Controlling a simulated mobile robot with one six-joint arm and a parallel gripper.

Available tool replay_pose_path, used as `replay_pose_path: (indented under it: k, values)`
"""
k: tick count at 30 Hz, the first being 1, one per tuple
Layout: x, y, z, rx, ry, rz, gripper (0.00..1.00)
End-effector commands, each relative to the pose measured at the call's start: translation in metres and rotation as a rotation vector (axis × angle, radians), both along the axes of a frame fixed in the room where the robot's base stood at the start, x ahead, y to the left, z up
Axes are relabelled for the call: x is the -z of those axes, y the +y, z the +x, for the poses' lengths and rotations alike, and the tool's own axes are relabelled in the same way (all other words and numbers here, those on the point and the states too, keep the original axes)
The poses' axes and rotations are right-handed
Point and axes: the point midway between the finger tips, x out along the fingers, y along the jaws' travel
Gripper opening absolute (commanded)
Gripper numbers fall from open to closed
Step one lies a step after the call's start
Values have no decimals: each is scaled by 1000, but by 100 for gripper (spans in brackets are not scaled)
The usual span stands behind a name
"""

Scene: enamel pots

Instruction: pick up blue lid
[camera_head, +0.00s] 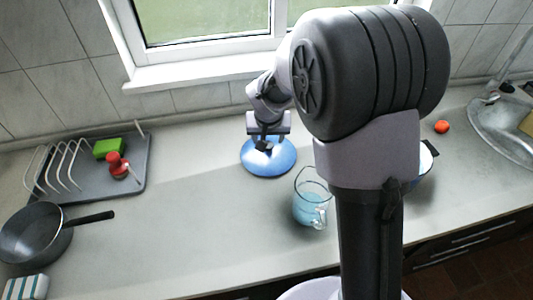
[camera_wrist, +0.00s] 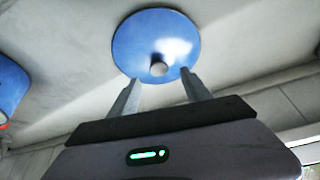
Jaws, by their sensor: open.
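The blue lid (camera_head: 280,162) lies on the counter below the window. In the wrist view my gripper (camera_wrist: 157,75) is open, with one finger on each side of the knob and nothing held. I cannot tell whether the fingertips touch the lid.
A glass pitcher (camera_head: 311,205) stands right of the lid. A pot (camera_head: 427,168) is partly hidden behind my arm. A dish rack (camera_head: 125,190) and black pan (camera_head: 35,230) are at left. A tomato-like red thing (camera_head: 442,127) and sink (camera_head: 500,125) are at right.

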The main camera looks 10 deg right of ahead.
Motion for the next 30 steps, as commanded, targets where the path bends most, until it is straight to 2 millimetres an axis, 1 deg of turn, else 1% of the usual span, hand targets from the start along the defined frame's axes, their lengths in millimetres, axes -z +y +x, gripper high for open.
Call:
replay_pose_path:
  k: [1,5,8,12,14,18,19,20,21,23,27,30]
  values:
    - [8,-1,3,0,0,0,56]
    - [16,-2,7,1,-2,0,56]
    - [31,-6,13,2,0,1,56]
    - [56,-9,25,1,0,0,56]
    - [59,-10,28,1,-1,1,56]
    - [56,-10,28,1,-2,1,56]
    - [56,-10,28,1,-2,1,54]
    - [56,-10,28,1,-2,1,48]
    - [56,-10,28,1,-1,1,40]
    - [56,-10,27,1,-1,0,29]
    - [56,-10,27,1,-1,0,1]
    - [56,-10,28,1,-2,1,0]
